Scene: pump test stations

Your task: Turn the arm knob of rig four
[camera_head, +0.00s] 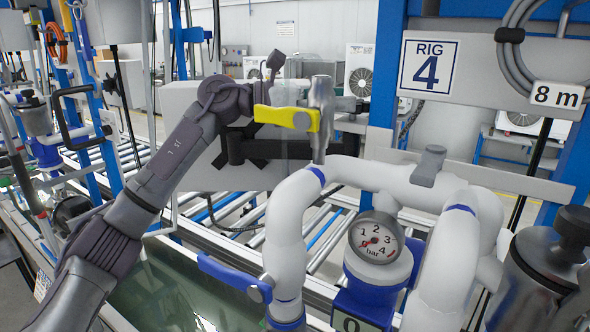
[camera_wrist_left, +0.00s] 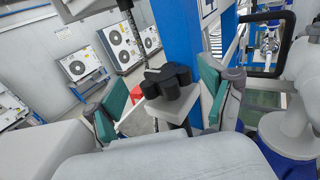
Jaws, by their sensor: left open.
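In the left wrist view, a black lobed knob (camera_wrist_left: 172,82) sits on a grey block near a blue post. My left gripper (camera_wrist_left: 160,88) is open, with one green-padded finger on each side of the knob. A gap shows on both sides, widest on the left. In the head view my left arm reaches up from the lower left, left of the RIG 4 sign (camera_head: 428,66). Its fingers are not clear there behind the yellow lever (camera_head: 287,117), and I cannot make out the knob. My right gripper is not in view.
White pipes (camera_head: 395,180) with a pressure gauge (camera_head: 376,239) and a blue lever (camera_head: 234,277) stand to the right of my arm. A steel post rises beside the yellow lever. A roller conveyor and a water tank lie below. A hose coil (camera_head: 520,50) hangs at upper right.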

